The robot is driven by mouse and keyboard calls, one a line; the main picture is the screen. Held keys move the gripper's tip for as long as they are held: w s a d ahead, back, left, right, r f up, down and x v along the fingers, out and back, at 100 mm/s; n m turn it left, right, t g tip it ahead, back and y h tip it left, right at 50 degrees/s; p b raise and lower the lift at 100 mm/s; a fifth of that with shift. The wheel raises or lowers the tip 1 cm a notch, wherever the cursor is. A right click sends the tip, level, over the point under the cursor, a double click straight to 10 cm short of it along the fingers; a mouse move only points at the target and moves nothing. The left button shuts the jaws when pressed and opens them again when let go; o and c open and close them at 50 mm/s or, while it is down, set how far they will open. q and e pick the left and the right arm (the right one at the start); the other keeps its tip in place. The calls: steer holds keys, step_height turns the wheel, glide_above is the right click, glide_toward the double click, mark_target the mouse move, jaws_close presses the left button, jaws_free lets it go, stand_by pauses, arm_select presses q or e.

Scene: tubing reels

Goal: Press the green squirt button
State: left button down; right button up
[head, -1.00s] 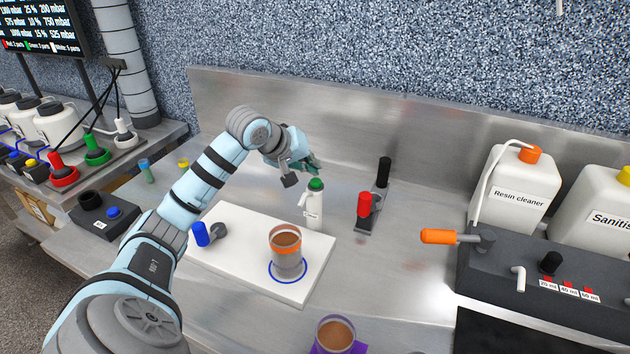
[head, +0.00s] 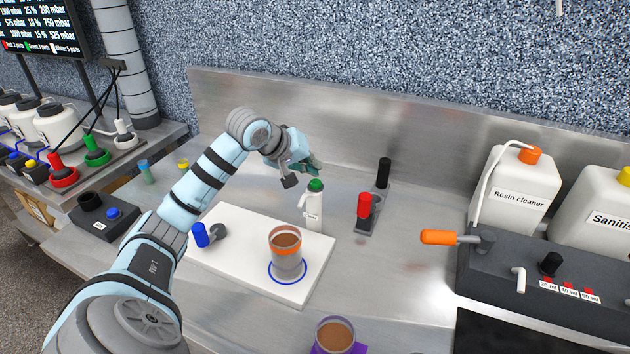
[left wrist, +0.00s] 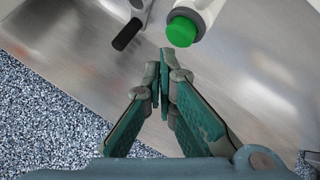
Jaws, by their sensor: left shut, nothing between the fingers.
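The green button (head: 316,185) is the cap of a small white bottle (head: 314,208) with a side spout, standing upright at the back of a white board. In the left wrist view the green button (left wrist: 181,31) shows just beyond my fingertips, with a gap between. My left gripper (head: 308,168) is shut and empty, above and slightly behind the bottle. It also shows in the left wrist view (left wrist: 165,60) with its fingertips together. My right gripper is not in view.
On the white board (head: 245,222) stand a cup of brown liquid (head: 286,252) and a blue-handled tap (head: 203,234). A stand with a red handle (head: 364,206) and black handle (head: 383,172) is right of the bottle. An orange-handled lever (head: 440,237) juts out further right.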

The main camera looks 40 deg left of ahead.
mark_target(313, 180)
arm_select(q)
steer(key=shift+f, duration=0.4)
steer(key=shift+f+b, duration=0.5)
steer(key=shift+b, duration=0.15)
steer(key=shift+s+d+f, duration=0.15)
steer(key=shift+s+f, duration=0.1)
steer(key=shift+f, duration=0.1)
stand_by(0.8)
steer(key=shift+w+r+p, duration=0.2)
steer(key=shift+r+p, duration=0.2)
steer(key=shift+r, duration=0.15)
steer(key=shift+w+r+p, duration=0.15)
steer(key=shift+r+p, duration=0.2)
steer(key=shift+r, duration=0.15)
step_height(313, 180, up, 5)
steer(key=p, duration=0.4)
steer(key=shift+r, duration=0.2)
steer(key=shift+f, duration=0.1)
